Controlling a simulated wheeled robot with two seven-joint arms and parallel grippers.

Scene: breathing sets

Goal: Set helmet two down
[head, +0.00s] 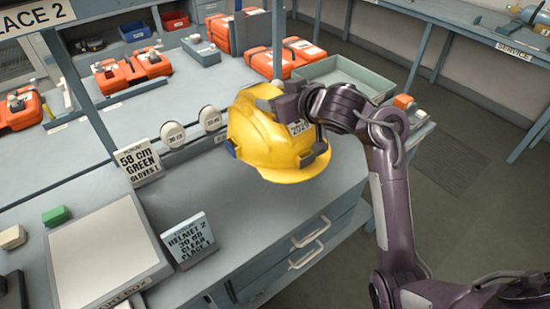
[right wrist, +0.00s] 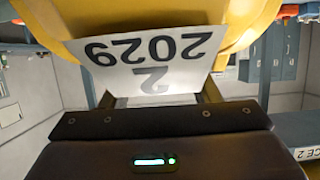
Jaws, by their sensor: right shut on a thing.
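A yellow helmet (head: 262,140) hangs in my right gripper (head: 300,112) over the right part of the grey workbench (head: 250,215), near its front edge. The gripper is shut on the helmet's side. I cannot tell whether the helmet touches the bench. In the right wrist view the yellow shell (right wrist: 150,18) fills the top, with a white label (right wrist: 145,58) reading 2029 and 2, upside down. A card (head: 187,240) reading "HELMET 2", "CLEAR" and "PLACE 1" stands on the bench. My left gripper is not clearly visible.
A card (head: 137,165) reading "58 cm GREEN GLOVES 1" and two round white tags (head: 173,134) stand left of the helmet. A flat grey box (head: 105,245) lies at lower left. Orange cases (head: 130,73) and a green-grey tray (head: 345,75) are behind. Bare bench lies below the helmet.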

